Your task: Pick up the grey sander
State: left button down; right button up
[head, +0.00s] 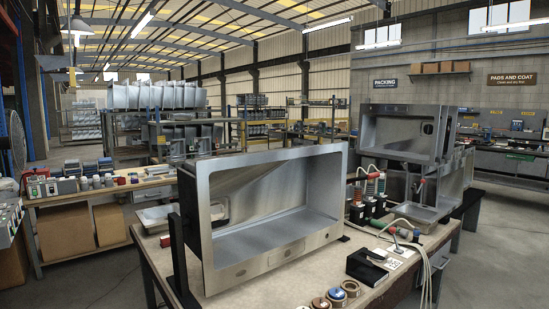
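A small grey tool with a pale hose, which looks like the grey sander (404,233), lies on the right part of the workbench (290,285). It is beside the large steel sink (270,205), which stands on its side with its bowl facing me. The tool is small in the picture, so its exact shape is hard to tell. Neither of my grippers is in view.
A black box (366,266) with a white card beside it and several tape rolls (336,294) sit along the bench's front edge. Dark bottles with coiled hoses (378,205) stand behind the tool. Another sink (400,132) stands farther back. Pale cables hang over the right edge.

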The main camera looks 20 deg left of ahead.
aim_at(369, 200)
jog(key=i+l+z, duration=0.45)
jog(key=i, duration=0.2)
jog(key=i+z, duration=0.5)
jog(key=i, duration=1.2)
